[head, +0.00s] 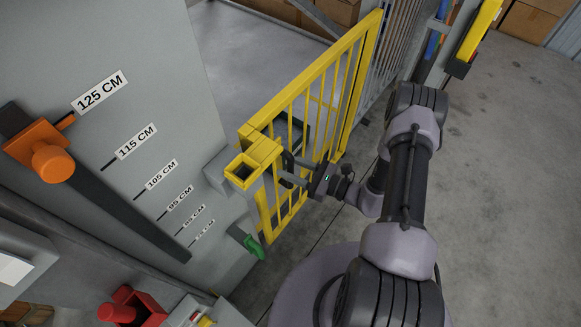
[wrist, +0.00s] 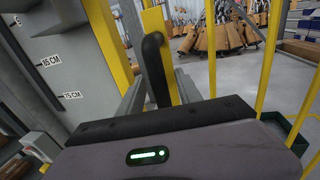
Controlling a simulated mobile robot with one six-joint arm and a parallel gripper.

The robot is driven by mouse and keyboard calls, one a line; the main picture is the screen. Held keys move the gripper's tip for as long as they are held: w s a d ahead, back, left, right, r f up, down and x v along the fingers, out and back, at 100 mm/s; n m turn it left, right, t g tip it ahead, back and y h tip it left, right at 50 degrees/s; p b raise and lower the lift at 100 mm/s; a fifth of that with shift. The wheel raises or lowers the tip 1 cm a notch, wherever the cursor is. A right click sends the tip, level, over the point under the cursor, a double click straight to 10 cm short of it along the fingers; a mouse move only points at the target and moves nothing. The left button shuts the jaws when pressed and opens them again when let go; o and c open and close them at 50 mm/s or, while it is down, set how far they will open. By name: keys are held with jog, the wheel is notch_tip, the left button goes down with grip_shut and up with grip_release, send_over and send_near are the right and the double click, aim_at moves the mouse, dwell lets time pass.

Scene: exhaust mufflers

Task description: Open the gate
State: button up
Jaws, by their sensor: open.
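The yellow barred gate (head: 318,82) runs diagonally across the middle of the head view. Its near end has a boxy yellow top piece (head: 262,150) beside a grey bracket (head: 217,170) on the grey panel. I cannot tell whether the two touch. My gripper (head: 285,168) is open at this near end, with its fingers close to the yellow post.
The grey panel (head: 120,150) with a height scale and an orange knob (head: 52,162) stands at the left. A green lever (head: 248,244) and a red part (head: 130,308) are low on that side.

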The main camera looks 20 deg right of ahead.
grip_shut()
dwell(1.4)
